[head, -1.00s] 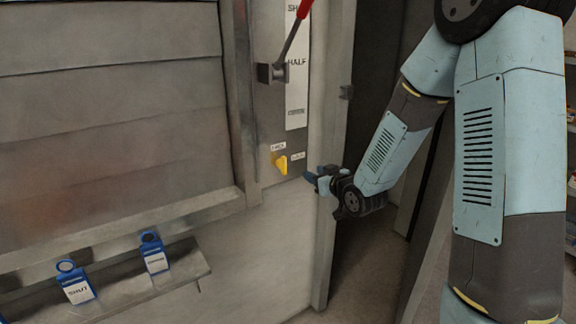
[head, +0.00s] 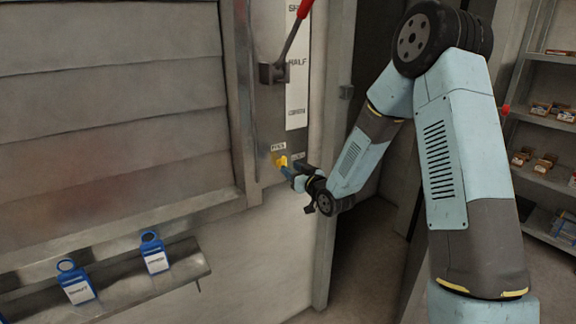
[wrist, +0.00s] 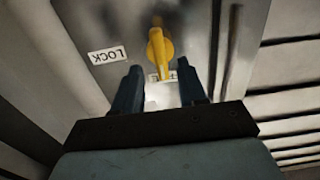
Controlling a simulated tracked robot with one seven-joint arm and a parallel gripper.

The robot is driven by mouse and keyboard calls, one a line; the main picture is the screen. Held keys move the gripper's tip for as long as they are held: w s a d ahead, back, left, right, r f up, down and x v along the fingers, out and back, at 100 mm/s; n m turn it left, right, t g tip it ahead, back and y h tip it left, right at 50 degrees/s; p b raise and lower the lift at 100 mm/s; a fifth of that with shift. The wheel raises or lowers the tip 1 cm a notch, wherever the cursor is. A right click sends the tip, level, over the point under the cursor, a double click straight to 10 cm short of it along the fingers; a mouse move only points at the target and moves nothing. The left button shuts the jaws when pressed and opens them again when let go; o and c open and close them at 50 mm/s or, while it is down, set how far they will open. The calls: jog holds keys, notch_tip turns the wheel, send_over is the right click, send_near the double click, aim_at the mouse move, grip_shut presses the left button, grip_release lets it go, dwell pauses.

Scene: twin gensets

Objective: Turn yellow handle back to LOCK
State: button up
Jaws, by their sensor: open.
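The yellow handle (head: 281,161) sits on the grey metal panel below the red lever, with small white labels beside it. In the wrist view the yellow handle (wrist: 158,50) stands just beyond and between my fingertips. A LOCK label (wrist: 107,55) shows to its left there, upside down, and a second label (wrist: 163,76) lies partly hidden under the handle. My gripper (head: 290,173) is at the panel, close to the handle's lower right. I cannot tell whether a finger touches the handle.
A red lever (head: 297,32) rises above the handle beside a white scale strip (head: 297,70). Blue tags (head: 153,252) stand on a ledge at lower left. A grey post (head: 335,150) stands right of the panel. Shelves (head: 550,130) are at far right.

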aim_at(286, 165)
jog(key=shift+x, duration=2.65)
